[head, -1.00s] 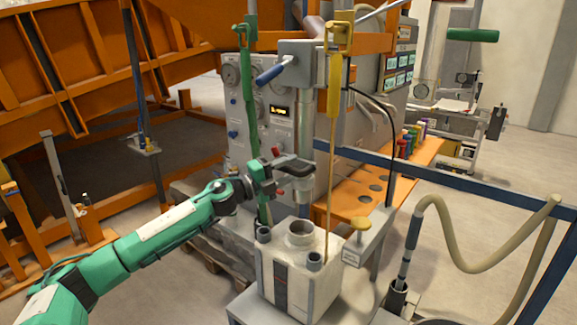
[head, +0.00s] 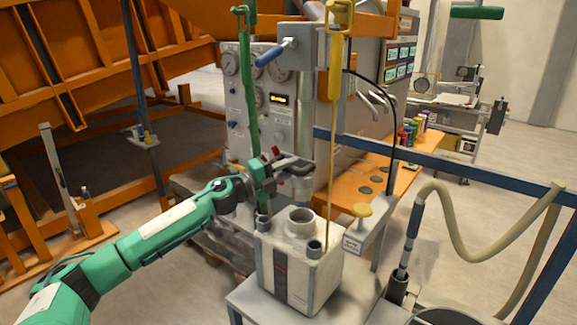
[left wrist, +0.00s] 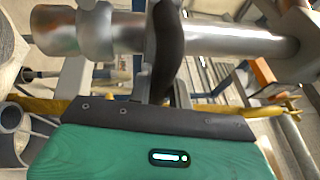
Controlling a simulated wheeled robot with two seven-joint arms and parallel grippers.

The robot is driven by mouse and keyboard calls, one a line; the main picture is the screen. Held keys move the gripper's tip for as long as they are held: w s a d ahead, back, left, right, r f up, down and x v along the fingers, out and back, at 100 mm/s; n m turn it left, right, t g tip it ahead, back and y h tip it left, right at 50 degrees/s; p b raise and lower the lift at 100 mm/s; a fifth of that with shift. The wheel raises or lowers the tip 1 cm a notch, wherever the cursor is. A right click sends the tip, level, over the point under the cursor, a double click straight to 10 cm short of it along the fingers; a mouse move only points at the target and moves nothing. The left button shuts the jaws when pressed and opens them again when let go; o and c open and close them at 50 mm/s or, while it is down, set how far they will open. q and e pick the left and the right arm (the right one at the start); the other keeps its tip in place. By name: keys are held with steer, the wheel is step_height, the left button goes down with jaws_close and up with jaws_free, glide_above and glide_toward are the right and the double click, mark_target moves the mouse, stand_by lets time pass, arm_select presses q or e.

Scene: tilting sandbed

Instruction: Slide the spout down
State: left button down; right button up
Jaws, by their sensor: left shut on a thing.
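The spout (head: 306,125) is a silver vertical tube hanging below a grey head at the front of the gauge panel. Its wider lower end (head: 300,190) is just above the round open neck (head: 300,217) of a white box-shaped container (head: 300,268). My left gripper (head: 290,166) is shut on the spout near its lower part; the exact contact is partly hidden. In the left wrist view the silver tube (left wrist: 225,40) runs across the picture behind a dark finger (left wrist: 167,45). My right gripper is not in view.
A yellow-handled rod (head: 335,75) and a green-handled rod (head: 250,90) hang either side of the spout. A blue lever (head: 271,54) sticks out above. A yellow knob (head: 361,210) stands right of the container. A blue rail (head: 450,165) and beige hose (head: 447,235) are at the right.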

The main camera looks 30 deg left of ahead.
arm_select(q)
step_height(320, 180, down, 9)
steer(key=b, duration=0.5)
steer(key=c, duration=1.3)
jaws_free()
steer(key=shift+r, duration=0.1)
steer(key=b+v, duration=0.6)
steer(key=v, duration=0.7)
steer(key=shift+s+a, duration=0.2)
steer(key=shift+s, duration=0.15)
